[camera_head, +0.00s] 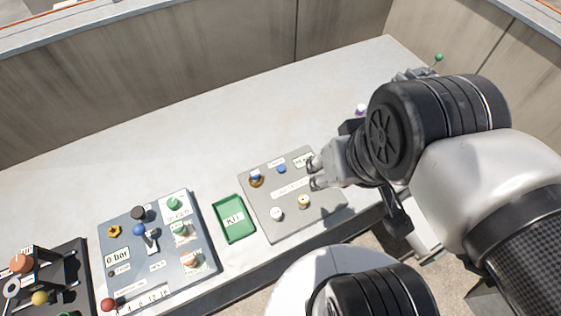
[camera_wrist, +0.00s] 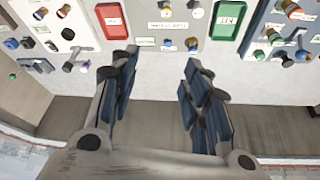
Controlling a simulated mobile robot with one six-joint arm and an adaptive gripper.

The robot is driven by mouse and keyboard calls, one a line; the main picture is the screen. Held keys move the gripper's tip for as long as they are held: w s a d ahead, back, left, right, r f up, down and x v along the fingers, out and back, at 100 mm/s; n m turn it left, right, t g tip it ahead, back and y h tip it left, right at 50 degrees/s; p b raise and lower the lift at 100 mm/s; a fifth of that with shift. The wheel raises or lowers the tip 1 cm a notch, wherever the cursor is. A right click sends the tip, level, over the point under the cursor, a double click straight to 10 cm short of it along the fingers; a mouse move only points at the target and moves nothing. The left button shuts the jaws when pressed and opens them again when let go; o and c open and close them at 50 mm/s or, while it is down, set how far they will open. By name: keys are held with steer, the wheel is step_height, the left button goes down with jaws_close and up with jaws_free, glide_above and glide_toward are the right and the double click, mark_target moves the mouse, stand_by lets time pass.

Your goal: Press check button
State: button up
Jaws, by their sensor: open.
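The grey panel (camera_head: 262,215) lies on the counter under my gripper (camera_head: 317,173). It carries a small blue button (camera_head: 281,169), a brass knob with a blue top (camera_head: 256,179), a pale round knob (camera_head: 277,214) and a yellowish knob (camera_head: 303,201). The labels are too small to read, so I cannot tell which is the check button. My gripper is open and empty near the panel's right side. In the wrist view, the blue button (camera_wrist: 168,43) and brass knob (camera_wrist: 192,43) show near the gap between the open fingers of my gripper (camera_wrist: 161,56).
A green tray (camera_head: 234,233) lies left of the panel. Further left is a dark blue panel (camera_head: 134,270) with several knobs and a "0 bar" display. A red tray (camera_wrist: 125,31) shows in the wrist view. The counter (camera_head: 200,130) behind the panels is clear, up to a wall.

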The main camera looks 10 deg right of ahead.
jaws_close()
stand_by(0.3)
stand_by(1.2)
